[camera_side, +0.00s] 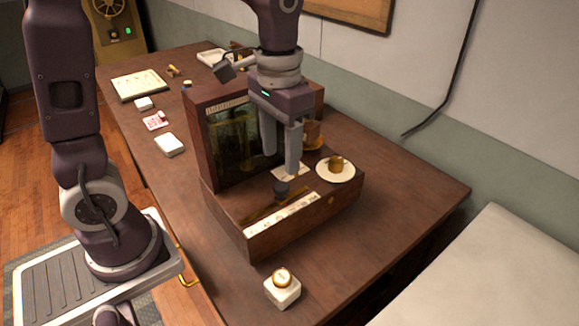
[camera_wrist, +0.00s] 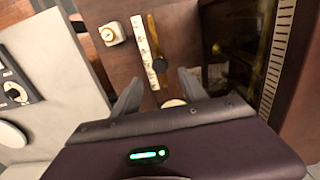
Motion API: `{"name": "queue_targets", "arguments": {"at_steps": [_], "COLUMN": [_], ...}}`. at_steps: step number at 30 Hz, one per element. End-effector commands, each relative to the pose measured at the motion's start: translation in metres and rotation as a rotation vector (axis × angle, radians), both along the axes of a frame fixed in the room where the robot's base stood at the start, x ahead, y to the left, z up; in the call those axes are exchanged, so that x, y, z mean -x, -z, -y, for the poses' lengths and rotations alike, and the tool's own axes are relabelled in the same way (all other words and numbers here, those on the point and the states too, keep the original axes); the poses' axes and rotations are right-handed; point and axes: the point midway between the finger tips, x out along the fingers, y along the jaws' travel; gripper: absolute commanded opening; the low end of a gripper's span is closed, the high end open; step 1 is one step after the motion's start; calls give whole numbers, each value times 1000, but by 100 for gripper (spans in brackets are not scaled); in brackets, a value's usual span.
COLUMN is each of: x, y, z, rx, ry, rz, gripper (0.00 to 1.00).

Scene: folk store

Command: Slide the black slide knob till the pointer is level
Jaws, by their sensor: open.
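The black slide knob (camera_side: 281,189) stands on the slotted top of the low front part of a dark wooden box (camera_side: 310,220). It also shows in the wrist view (camera_wrist: 159,66), on the brass-coloured slot beside a pale marked strip (camera_wrist: 146,52). My gripper (camera_side: 281,162) is open and empty. It is above the box and behind the knob, with its fingers apart from it. In the wrist view the two fingertips (camera_wrist: 160,78) flank the area near the knob. A dark glass window (camera_side: 229,143) is in the box's upright part. I cannot make out the pointer.
A white block with a round brass top (camera_side: 282,286) stands in front of the box. Papers and small white blocks lie at the table's left. The table's right side is clear.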

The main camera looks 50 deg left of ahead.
Motion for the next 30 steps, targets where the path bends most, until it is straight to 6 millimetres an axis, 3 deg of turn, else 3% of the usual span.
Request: {"name": "queue_targets", "arguments": {"at_steps": [23, 30], "x": [1, 0], "y": [79, 82], "z": [0, 0], "rx": [0, 0], "ry": [0, 1], "rz": [-3, 2], "gripper": [51, 51]}}
